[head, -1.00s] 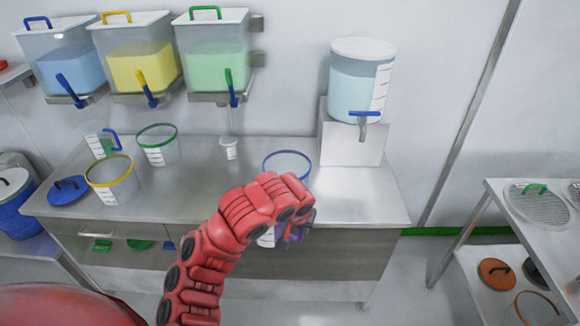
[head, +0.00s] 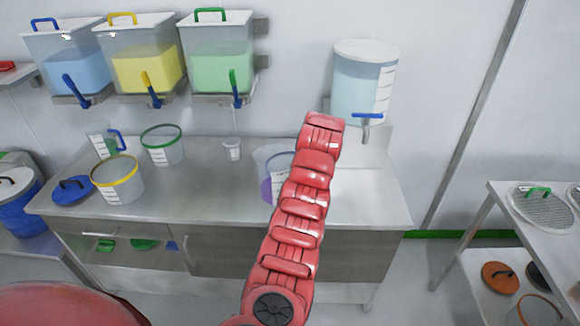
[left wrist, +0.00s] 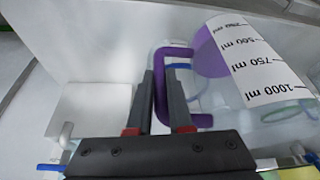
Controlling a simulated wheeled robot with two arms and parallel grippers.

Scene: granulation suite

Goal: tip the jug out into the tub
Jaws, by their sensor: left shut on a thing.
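My left gripper (left wrist: 161,105) is shut on the purple handle (left wrist: 170,52) of a clear jug (left wrist: 245,62). The jug has a white millilitre scale and purple contents (left wrist: 208,56) near the low end of that scale. In the head view the jug's purple part (head: 265,190) shows left of my red arm, which hides the gripper and much of the jug. My right gripper is not in view.
A water tank (head: 362,85) with a blue tap stands just behind and right of my arm. A yellow-rimmed tub (head: 118,190), green-rimmed tub (head: 163,152) and small cup (head: 232,153) stand left on the table (head: 215,195). The table's right end is clear.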

